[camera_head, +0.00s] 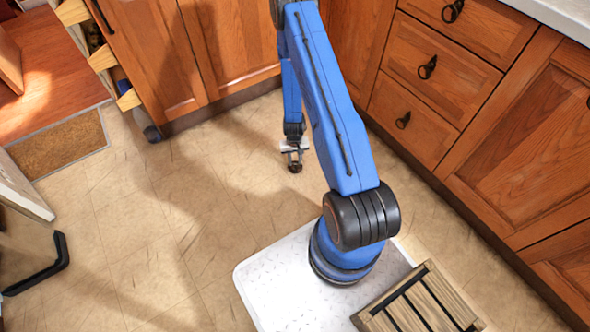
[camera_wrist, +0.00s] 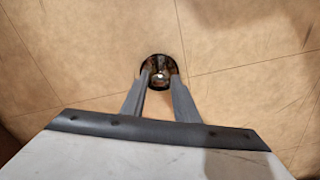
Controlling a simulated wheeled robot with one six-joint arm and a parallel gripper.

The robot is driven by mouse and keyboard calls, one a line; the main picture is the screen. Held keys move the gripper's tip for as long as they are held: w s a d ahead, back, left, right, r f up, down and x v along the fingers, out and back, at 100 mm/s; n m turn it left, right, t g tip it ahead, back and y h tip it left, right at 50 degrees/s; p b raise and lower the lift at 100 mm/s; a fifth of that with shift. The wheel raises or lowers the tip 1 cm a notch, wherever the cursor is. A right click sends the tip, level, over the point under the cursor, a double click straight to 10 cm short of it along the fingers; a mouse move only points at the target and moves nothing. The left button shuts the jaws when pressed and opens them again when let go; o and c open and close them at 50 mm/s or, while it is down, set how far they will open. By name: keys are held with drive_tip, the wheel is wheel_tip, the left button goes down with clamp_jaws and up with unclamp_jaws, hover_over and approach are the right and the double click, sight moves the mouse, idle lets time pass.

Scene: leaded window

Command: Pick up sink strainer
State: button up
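The sink strainer (camera_wrist: 159,65) is a small dark round piece with a shiny middle. In the wrist view it lies at the far end of my fingers, against the tan floor. My gripper (camera_wrist: 161,75) has its two grey fingers apart, with a gap between the tips. The tips overlap the strainer's near left and right edges, and its shiny middle shows between them. I cannot tell if they touch it. In the head view my gripper (camera_head: 294,161) points down near the floor, with the dark strainer (camera_head: 295,167) right at its tips. Its underside is hidden.
Wooden cabinets (camera_head: 232,45) stand behind, and drawers (camera_head: 437,80) stand to the right. A slatted wooden crate (camera_head: 452,293) is at the lower right. A brown mat (camera_head: 62,145) and a black bent bar (camera_head: 45,268) are at the left. The tiled floor around my gripper is clear.

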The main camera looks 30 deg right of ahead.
sight(295, 163)
drive_tip(key=shift+d+f, duration=0.1)
drive_tip(key=shift+f, duration=1.45)
drive_tip(key=shift+c, duration=0.4)
clamp_jaws()
drive_tip(key=shift+r, duration=0.2)
